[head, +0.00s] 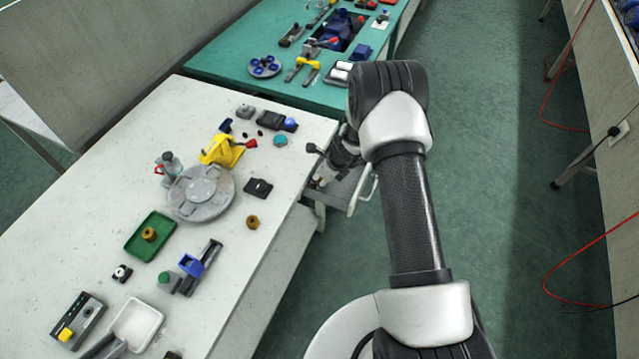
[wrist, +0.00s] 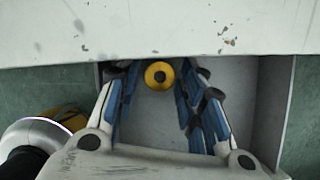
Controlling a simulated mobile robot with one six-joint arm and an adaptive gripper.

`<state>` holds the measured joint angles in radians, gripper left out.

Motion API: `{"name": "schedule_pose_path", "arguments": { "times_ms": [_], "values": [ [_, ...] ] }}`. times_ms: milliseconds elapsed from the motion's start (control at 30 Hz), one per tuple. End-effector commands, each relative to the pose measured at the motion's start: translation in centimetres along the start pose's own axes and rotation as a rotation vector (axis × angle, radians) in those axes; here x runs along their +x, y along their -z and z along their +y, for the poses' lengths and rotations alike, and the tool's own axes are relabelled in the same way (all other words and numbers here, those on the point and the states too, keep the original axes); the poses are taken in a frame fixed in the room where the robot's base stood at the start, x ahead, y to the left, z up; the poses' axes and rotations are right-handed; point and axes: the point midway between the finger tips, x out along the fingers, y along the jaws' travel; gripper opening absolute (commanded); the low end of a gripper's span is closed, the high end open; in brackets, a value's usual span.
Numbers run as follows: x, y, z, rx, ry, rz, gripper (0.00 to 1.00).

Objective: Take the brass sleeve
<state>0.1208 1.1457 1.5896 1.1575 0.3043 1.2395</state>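A brass sleeve (wrist: 159,75) shows end-on as a round yellow ring with a dark centre in the wrist view. It is at the open grey drawer (wrist: 236,95) below the bench edge. My gripper (wrist: 160,72) is open, with one blue-padded finger on each side of the sleeve. A gap shows on the left and a narrow one on the right; I cannot tell its height above the sleeve. In the head view my gripper (head: 325,165) is over the drawer (head: 352,188), and this sleeve is hidden. Similar brass-coloured pieces are in the green tray (head: 149,234) and on the bench (head: 252,222).
The white bench (head: 120,160) holds a round grey fixture (head: 201,193), a yellow clamp (head: 221,150), a blue-topped holder (head: 192,265) and a white tray (head: 136,325). Its edge (wrist: 160,50) runs just beyond my fingertips. A green bench (head: 230,60) stands behind.

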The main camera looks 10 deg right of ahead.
Motion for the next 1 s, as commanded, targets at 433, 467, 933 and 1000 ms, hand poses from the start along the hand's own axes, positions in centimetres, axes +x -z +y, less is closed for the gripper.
{"name": "schedule_pose_path", "arguments": {
  "times_ms": [433, 467, 933, 1000],
  "values": [
    [0.0, 0.0, 0.0, 0.0, 0.0, 0.0, 0.1],
    [0.0, 0.0, 0.0, 0.0, 0.0, 0.0, 0.09],
    [-0.7, 0.2, -0.1, 0.002, 0.0, 0.0, 0.02],
    [-1.3, 0.4, -0.1, 0.003, 0.0, 0.0, 0.02]
  ]
}}
